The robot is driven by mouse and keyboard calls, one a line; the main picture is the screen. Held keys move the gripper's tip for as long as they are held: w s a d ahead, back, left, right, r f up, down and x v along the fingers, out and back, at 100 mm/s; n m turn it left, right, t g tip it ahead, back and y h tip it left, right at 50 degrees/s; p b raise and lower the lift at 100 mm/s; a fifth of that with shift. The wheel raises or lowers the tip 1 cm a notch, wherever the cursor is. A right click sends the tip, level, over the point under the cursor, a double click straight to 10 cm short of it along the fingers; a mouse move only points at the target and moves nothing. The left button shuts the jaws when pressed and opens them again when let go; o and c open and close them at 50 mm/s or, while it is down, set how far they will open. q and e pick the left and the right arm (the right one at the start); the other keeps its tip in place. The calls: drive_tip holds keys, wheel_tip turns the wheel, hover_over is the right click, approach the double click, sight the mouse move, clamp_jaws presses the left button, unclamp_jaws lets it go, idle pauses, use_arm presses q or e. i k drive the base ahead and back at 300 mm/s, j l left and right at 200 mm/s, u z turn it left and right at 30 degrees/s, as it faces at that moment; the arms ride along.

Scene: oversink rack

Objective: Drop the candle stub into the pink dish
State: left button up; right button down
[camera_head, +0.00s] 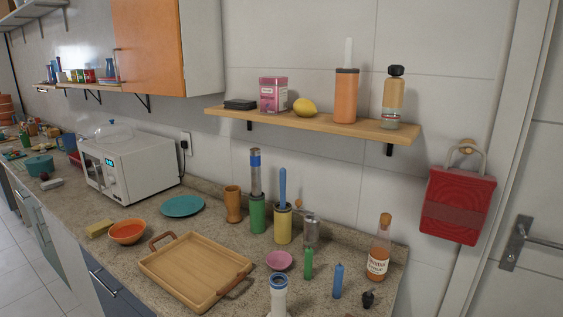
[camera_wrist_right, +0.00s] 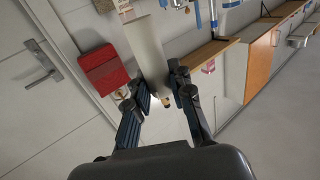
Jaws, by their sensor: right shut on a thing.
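The pink dish (camera_head: 279,260) sits on the counter to the right of the wooden tray, in front of the metal grinder. My right gripper (camera_wrist_right: 160,92) shows only in the right wrist view. The pink dish is not clearly seen in the wrist view. My left gripper is in neither view.
A green candle-like thing (camera_head: 308,262), a blue one (camera_head: 338,280) and a corked bottle (camera_head: 378,247) stand right of the dish. The tray (camera_head: 196,271) lies left. A white, blue-banded thing (camera_head: 279,298) rises in front. The wall shelf (camera_head: 312,124) overhangs the back.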

sight(279, 264)
drive_tip(key=j+z, duration=0.15)
drive_tip(key=j, duration=0.75)
drive_tip(key=i+j+z, duration=0.15)
drive_tip(key=j, duration=0.25)
drive_tip(key=i+j+z, duration=0.1)
drive_tip(key=j, duration=0.3)
drive_tip(key=i+j+z, duration=0.15)
drive_tip(key=j, duration=0.3)
drive_tip(key=i+j+z, duration=0.15)
drive_tip(key=j, duration=0.3)
drive_tip(key=i+j+z, duration=0.1)
drive_tip(key=j, duration=0.35)
